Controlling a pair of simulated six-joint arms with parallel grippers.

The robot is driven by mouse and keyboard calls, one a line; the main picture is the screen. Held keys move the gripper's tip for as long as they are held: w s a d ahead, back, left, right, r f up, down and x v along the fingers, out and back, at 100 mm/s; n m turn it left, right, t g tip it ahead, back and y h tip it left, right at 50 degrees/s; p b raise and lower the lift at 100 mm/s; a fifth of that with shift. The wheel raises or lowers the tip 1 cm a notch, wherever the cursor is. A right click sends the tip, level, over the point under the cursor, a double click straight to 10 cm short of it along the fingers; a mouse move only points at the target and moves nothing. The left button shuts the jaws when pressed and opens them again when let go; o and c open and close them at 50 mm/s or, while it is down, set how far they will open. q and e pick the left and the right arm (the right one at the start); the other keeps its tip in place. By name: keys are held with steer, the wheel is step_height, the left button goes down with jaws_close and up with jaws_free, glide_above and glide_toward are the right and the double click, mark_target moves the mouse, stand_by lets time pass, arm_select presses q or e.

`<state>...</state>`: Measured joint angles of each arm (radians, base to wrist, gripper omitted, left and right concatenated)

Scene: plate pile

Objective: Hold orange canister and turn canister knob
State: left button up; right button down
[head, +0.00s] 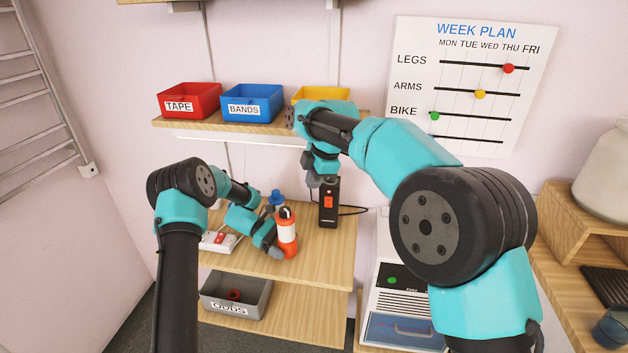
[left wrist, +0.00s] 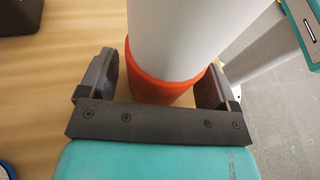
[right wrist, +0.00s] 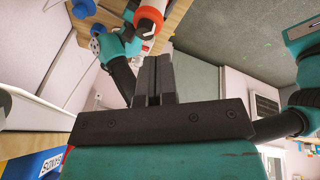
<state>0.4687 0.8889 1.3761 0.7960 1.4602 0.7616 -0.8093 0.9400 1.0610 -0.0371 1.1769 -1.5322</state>
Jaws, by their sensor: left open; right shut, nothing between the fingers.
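The orange canister (head: 287,246) stands upright on the wooden shelf in the head view, with a white band and a dark knob (head: 285,212) on top. My left gripper (head: 276,248) is low at the canister. In the left wrist view, the canister's white and orange body (left wrist: 160,92) stands between my left gripper's (left wrist: 160,78) open fingers. My right gripper (head: 313,181) is above and right of the canister, beside a black box. In the right wrist view, my right gripper (right wrist: 154,78) is shut and empty, and the canister (right wrist: 149,22) is beyond its tips.
The black box (head: 328,215) with an orange switch and a cable stands right of the canister. A blue object (head: 276,198) is behind it, and a white switch strip (head: 217,241) lies left. A grey ODDS bin (head: 236,294) is below. Red (head: 188,100) and blue (head: 252,103) bins stand above.

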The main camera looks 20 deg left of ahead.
arm_select(q)
steer(key=c, duration=0.8)
arm_select(e)
steer(key=c, duration=1.4)
jaws_free()
steer(key=shift+m, duration=0.3)
steer(key=o, duration=0.6)
steer(key=m, duration=0.1)
steer(key=a+m, duration=0.1)
steer(key=m, duration=0.1)
steer(key=shift+s+a+f+m+t, duration=0.15)
steer(key=shift+s+a+m+t, duration=0.05)
steer(key=shift+s+m+t, duration=0.1)
steer(key=shift+o, duration=0.3)
steer(key=shift+s+a+m, duration=0.1)
steer(key=shift+a+m, duration=0.05)
steer(key=shift+m, duration=0.45)
steer(key=a+m, duration=0.1)
steer(key=m, duration=0.2)
steer(key=s+a+m+t, duration=0.1)
steer(key=m, duration=0.2)
steer(key=a+m, duration=0.1)
steer(key=m, duration=0.2)
steer(key=shift+s+a+f+m+t+y, duration=0.15)
steer(key=shift+s+f+m+t+y, duration=0.15)
steer(key=shift+t, duration=0.1)
